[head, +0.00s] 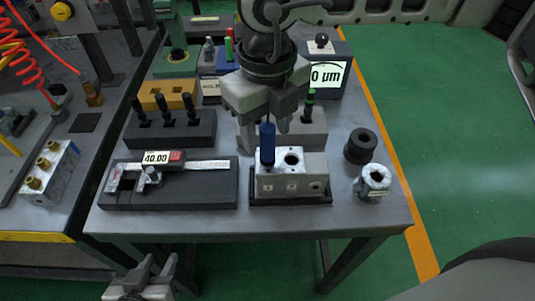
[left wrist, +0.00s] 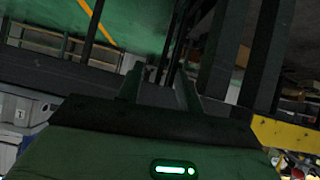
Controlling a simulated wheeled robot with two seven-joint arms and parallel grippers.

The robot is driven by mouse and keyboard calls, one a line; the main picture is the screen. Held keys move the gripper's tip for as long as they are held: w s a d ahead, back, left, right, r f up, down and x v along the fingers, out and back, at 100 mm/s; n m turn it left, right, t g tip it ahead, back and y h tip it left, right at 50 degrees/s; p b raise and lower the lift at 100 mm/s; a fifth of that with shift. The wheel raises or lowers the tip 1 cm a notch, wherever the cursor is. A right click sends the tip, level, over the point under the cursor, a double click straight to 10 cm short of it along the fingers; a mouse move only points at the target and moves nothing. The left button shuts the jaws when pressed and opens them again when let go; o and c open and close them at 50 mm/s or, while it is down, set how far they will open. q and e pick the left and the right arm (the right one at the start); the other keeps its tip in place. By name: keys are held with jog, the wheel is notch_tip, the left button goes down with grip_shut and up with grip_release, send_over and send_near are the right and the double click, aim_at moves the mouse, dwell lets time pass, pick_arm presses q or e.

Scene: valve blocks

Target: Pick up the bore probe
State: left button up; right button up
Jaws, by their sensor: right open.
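A blue-handled tool (head: 267,143) stands upright in one hole of the pale valve block (head: 291,176) in the head view; it may be the bore probe. A green-topped tool (head: 310,104) stands in a grey holder (head: 313,132) behind it; I cannot tell for sure which is the probe. My right gripper (head: 264,124) is open, fingers pointing down, just above and behind the blue handle; I cannot tell if they touch. My left gripper (head: 153,270) is open and empty, below the table's front edge. Its fingers show in the left wrist view (left wrist: 158,92).
A caliper (head: 165,166) lies in a dark tray on the left, with a dark block (head: 172,131) of several black-handled tools behind. A black ring (head: 361,146) and a metal fitting (head: 372,180) stand on the right. A lit display (head: 328,77) is at the back.

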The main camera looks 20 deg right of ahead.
aim_at(268, 146)
notch_tip(268, 146, down, 5)
jog(key=shift+r+b, duration=0.2)
jog(key=shift+b, duration=0.4)
jog(key=shift+r, duration=0.1)
grip_shut()
